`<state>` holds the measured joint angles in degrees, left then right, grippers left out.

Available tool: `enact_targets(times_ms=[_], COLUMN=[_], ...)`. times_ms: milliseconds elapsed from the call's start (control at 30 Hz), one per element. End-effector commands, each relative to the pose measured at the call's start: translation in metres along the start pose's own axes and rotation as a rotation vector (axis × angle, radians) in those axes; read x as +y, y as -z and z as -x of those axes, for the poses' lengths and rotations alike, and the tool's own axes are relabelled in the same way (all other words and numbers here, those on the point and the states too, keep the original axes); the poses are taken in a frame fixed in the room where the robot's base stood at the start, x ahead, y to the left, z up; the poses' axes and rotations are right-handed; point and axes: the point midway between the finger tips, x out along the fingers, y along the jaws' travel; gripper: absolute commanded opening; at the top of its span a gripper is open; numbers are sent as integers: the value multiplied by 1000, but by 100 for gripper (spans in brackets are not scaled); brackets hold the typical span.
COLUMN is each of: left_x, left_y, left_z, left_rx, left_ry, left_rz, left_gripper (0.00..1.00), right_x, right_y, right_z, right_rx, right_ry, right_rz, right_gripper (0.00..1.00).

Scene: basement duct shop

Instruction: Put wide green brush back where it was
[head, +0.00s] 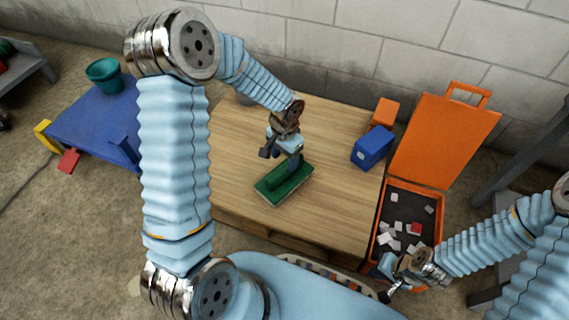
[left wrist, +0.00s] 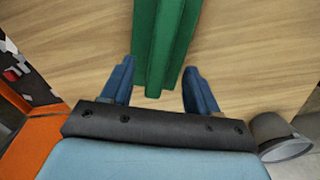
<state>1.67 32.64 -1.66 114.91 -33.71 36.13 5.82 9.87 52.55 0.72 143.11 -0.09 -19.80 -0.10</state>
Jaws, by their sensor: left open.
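The wide green brush (head: 284,184) lies on the wooden table (head: 335,125), near the table's front edge. In the left wrist view the brush (left wrist: 163,45) runs down from the top edge, its near end between my two blue fingers. My left gripper (head: 280,153) is open above the brush's handle. In the wrist view the left gripper (left wrist: 160,88) shows a gap on both sides of the brush, and I see no contact. My right gripper (head: 388,290) is at the front of the orange case; its jaw opening is too small to judge.
The orange case (head: 440,135) stands open right of the table, with pale pieces and a red one inside. A blue box (head: 372,147) and an orange block (head: 384,112) sit at the table's right. A grey cup (left wrist: 283,137) and blue bench (head: 90,125) are also visible.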

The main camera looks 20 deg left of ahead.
Motion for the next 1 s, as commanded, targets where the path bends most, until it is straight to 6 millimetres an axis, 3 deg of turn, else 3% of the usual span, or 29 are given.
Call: enact_targets(times_ms=[100,300,1000], left_x=[0,0,0], left_y=[0,0,0], left_z=[30,55,59], left_rx=[2,1,-1], left_ry=[1,1,0], left_rz=[0,0,0], left_gripper=[60,60,60], right_x=[-3,-5,-5], right_y=[0,-1,-1], right_z=[8,13,13], right_rx=[-2,-4,-4], right_ry=[0,0,0], right_rz=[1,1,1], right_gripper=[0,0,0])
